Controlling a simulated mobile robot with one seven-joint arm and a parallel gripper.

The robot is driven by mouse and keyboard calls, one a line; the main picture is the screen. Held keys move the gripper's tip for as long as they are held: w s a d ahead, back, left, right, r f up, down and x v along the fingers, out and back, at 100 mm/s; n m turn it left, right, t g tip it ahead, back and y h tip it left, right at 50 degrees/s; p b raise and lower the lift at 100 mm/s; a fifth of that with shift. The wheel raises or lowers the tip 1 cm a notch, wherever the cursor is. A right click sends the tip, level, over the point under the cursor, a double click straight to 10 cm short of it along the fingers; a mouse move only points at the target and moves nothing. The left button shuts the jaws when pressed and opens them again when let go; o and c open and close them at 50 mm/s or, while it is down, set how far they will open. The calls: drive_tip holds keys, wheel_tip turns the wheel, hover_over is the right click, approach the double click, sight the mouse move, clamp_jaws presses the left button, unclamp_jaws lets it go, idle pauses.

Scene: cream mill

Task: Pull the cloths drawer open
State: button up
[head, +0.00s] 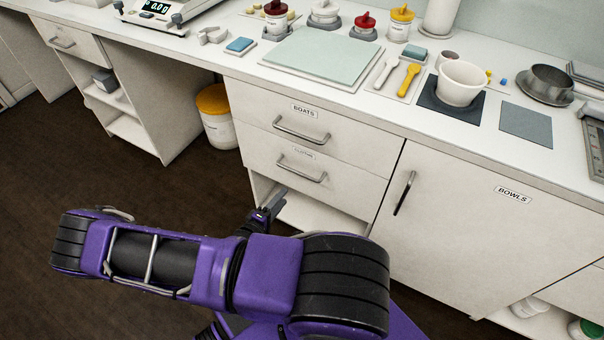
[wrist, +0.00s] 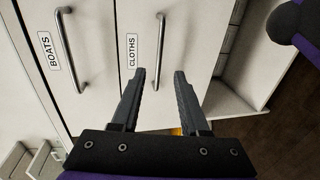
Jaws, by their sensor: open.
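The cloths drawer (head: 325,182) is the lower of two white drawers in the head view. Its front is flush with the cabinet, so it looks closed. It has a small label and a silver bar handle (head: 302,168). In the wrist view the label reads CLOTHS, and the handle (wrist: 161,48) stands beside it. My gripper (wrist: 160,78) is open and empty. In the wrist view the handle's near end shows between the two fingertips; I cannot tell whether they touch it. In the head view my gripper (head: 273,203) is low, beneath the handle.
The boats drawer (head: 345,145) with its own handle is directly above. An open shelf (head: 315,217) lies below the cloths drawer. The bowls door (head: 480,225) is to the right. A yellow-lidded bucket (head: 216,118) stands on the floor to the left. Dark floor (head: 120,180) is clear there.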

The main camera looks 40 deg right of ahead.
sight(302, 174)
drive_tip(key=b+x, duration=0.1)
drive_tip(key=x, duration=1.2)
drive_tip(key=shift+w+d, duration=0.15)
drive_tip(key=shift+d, duration=0.2)
drive_tip(key=shift+c, duration=0.2)
clamp_jaws()
idle(0.5)
